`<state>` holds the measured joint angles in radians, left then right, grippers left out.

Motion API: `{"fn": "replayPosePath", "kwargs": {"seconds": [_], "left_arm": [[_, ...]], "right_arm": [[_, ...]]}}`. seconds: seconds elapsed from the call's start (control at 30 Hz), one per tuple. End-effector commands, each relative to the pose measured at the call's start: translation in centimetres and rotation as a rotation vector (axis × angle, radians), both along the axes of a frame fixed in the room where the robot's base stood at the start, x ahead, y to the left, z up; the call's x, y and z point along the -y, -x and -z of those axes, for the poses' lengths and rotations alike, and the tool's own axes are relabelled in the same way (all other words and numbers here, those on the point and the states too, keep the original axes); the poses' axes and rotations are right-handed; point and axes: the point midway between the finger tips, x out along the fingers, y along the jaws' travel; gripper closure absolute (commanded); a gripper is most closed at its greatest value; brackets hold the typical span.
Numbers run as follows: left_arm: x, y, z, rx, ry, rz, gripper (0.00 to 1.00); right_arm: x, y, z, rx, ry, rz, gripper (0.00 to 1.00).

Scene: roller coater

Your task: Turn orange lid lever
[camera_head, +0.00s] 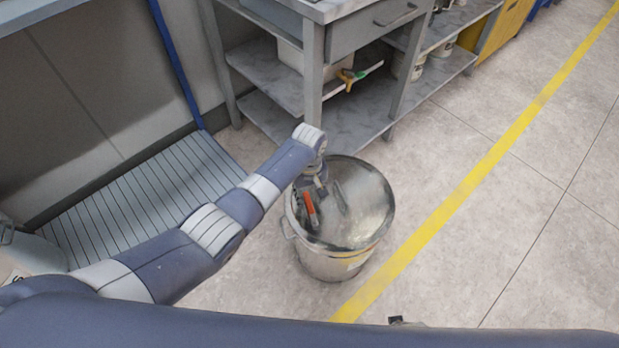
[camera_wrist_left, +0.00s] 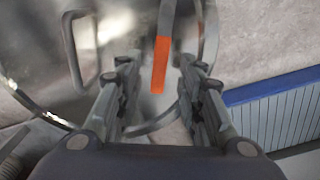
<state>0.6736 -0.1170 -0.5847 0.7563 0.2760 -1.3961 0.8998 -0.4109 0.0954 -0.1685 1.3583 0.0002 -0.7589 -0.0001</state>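The orange lid lever (camera_head: 310,209) is on the near left part of the lid of a round metal drum (camera_head: 345,262) on the floor. In the left wrist view the orange lever (camera_wrist_left: 161,65) stands between the two fingers of my left gripper (camera_wrist_left: 158,68), near their tips. The fingers are apart, with a gap on each side of the lever. In the head view my left gripper (camera_head: 312,180) is over the lid's left side, partly hidden by its own wrist. My right gripper is not seen in either view.
A metal workbench (camera_head: 350,40) with a lower shelf stands behind the drum. A slatted blue-edged platform (camera_head: 150,200) lies to the left. A yellow floor line (camera_head: 450,205) runs right of the drum, with clear floor beyond. A lid handle (camera_wrist_left: 82,50) shows left of the fingers.

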Motion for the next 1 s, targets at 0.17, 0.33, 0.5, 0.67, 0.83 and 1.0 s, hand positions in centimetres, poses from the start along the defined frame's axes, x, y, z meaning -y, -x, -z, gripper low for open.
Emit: {"fn": "replayPosePath", "kwargs": {"seconds": [0.17,0.33,0.5,0.67,0.83,1.0], "left_arm": [[0.1,-0.1,-2.6,0.003,0.003,-0.001,0.65],[0.1,-0.1,-5.6,0.005,0.002,-0.001,0.65],[0.1,-0.1,-8.0,0.004,0.002,-0.001,0.65],[0.1,-0.1,-9.3,0.003,0.002,-0.001,0.65],[0.1,-0.1,-9.6,0.002,0.001,-0.001,0.65],[0.1,-0.1,-9.6,0.003,0.002,0.000,0.72]], "right_arm": [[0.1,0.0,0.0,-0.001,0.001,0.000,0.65],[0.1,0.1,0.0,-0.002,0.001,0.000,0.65],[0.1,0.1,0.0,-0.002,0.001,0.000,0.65],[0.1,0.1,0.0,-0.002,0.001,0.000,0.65],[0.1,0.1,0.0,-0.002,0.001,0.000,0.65],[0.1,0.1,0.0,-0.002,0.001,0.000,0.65]]}}
